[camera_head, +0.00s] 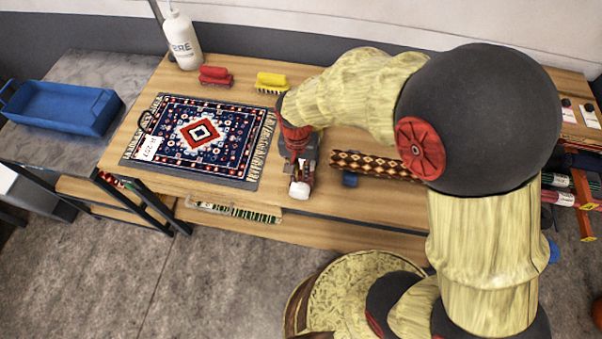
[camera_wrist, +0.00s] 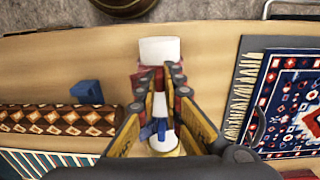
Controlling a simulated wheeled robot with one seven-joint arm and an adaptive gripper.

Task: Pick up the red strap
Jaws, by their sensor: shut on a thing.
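The red strap (camera_wrist: 141,79) shows as a small red piece around my fingertips in the wrist view, with a white band or tag sticking out beyond them. In the head view the red strap (camera_head: 309,177) shows beside the white end, below my wrist near the bench's front edge. My gripper (camera_wrist: 160,78) has its fingers closed in on it. The fingers hide most of the strap. I cannot tell whether it touches the bench. My gripper also shows in the head view (camera_head: 299,172), partly covered by my arm.
The patterned rug (camera_head: 196,140) lies flat left of my gripper on the wooden bench. A rolled rug (camera_head: 372,166) and a small blue block (camera_head: 350,180) are to the right. Red (camera_head: 216,76) and yellow (camera_head: 271,83) brushes and a white bottle (camera_head: 182,42) stand behind. A blue tray (camera_head: 62,106) is far left.

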